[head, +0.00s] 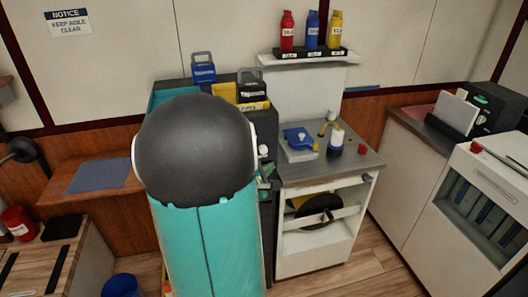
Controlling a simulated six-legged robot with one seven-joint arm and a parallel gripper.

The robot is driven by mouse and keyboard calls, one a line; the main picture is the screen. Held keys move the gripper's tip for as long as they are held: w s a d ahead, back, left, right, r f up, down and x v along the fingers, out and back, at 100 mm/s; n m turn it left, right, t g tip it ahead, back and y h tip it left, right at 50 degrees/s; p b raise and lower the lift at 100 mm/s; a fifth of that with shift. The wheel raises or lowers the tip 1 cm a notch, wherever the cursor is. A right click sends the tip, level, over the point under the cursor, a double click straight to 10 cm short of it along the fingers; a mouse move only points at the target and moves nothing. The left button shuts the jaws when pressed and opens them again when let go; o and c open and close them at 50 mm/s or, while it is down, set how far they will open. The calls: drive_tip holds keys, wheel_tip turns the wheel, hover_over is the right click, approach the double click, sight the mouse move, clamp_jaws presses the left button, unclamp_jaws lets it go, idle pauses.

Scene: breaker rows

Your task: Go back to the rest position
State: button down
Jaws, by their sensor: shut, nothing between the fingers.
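My arm fills the left middle of the head view, with a large dark rounded joint above a teal link. My gripper is not seen; the arm may hide it. The arm covers much of the dark cabinet (175,89) behind it, so the front of that cabinet is mostly hidden. A small grey-green part shows just right of the arm, and I cannot tell what it is.
A white cart (315,255) with a blue item (298,138) on top stands right of the arm. Red, blue and yellow bottles stand on a wall shelf (310,58). A white cabinet (415,185) is at right, a wooden bench (85,270) at lower left. Wooden floor shows between cart and right cabinet.

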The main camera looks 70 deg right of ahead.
idle(0.8)
drive_tip(key=w+a+r+m+t+y, duration=0.15)
drive_tip(key=w+a, duration=0.25)
drive_tip(key=a, duration=0.4)
drive_tip(key=w+a+r+m+t+y, duration=0.1)
drive_tip(key=w+a+r+m+y, duration=0.1)
drive_tip(key=w+a, duration=0.4)
drive_tip(key=w+a+r+m+t+y, duration=0.1)
drive_tip(key=w+a+r+m+y, duration=0.15)
drive_tip(key=a, duration=0.65)
drive_tip(key=w+a+r+n+t+y, duration=0.1)
drive_tip(key=w+a+t+y, duration=0.1)
drive_tip(key=a, duration=1.2)
drive_tip(key=w+a+r+n+t+y, duration=0.1)
drive_tip(key=a+t+y, duration=0.3)
drive_tip(key=a, duration=1)
drive_tip(key=w+y, duration=0.1)
drive_tip(key=y, duration=0.2)
drive_tip(key=shift+w+a+r, duration=0.15)
drive_tip(key=shift+r, duration=0.15)
